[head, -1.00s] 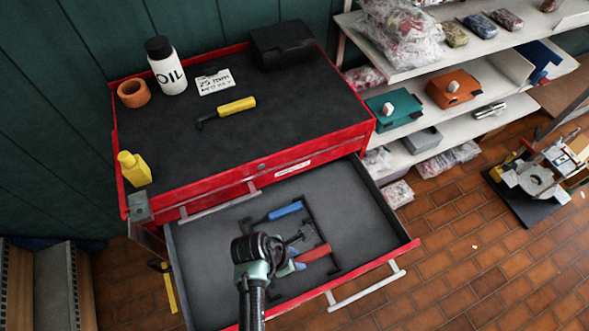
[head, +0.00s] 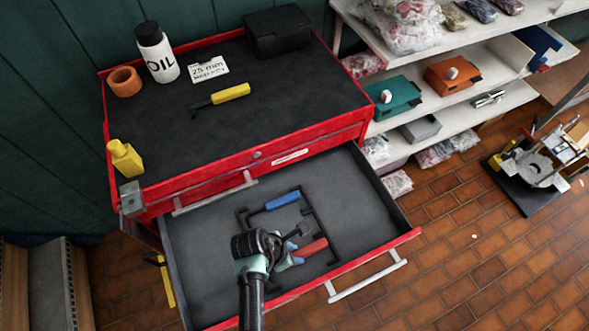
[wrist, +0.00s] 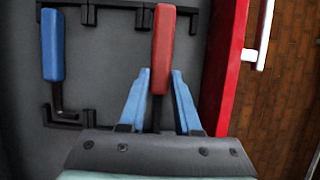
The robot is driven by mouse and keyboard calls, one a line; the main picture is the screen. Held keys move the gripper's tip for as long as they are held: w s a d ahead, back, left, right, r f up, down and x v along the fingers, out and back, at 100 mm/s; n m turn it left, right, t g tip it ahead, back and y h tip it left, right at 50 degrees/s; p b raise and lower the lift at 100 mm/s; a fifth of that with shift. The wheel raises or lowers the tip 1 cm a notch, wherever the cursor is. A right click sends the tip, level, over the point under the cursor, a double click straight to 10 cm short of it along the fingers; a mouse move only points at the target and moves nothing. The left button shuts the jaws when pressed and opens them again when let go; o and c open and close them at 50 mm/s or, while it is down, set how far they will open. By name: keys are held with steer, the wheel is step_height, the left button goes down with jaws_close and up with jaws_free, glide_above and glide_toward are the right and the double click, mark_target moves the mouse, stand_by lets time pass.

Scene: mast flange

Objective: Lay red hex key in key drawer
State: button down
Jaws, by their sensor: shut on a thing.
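The red hex key (head: 312,247) is in the open key drawer (head: 195,235), near the drawer's front. My gripper (head: 287,260) reaches down into the drawer with its blue fingers on this key. In the wrist view my gripper (wrist: 158,105) is shut on the red hex key (wrist: 163,48), with one finger on each side near the lower end of its handle. The key's lower part is hidden behind my gripper. Its handle lies over a dark holder piece (wrist: 130,5); I cannot tell whether it rests on it.
A blue hex key (head: 282,201) lies in the same drawer, left of the red one in the wrist view (wrist: 52,50). A yellow hex key (head: 230,92), an oil bottle (head: 157,55) and a note card (head: 208,69) are on the cabinet top. The drawer's right part is clear.

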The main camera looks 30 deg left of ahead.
steer(key=shift+f+b, duration=0.9)
steer(key=shift+f, duration=0.65)
steer(key=c, duration=0.5)
jaws_free()
steer(key=p+v, duration=0.1)
steer(key=v, duration=1.2)
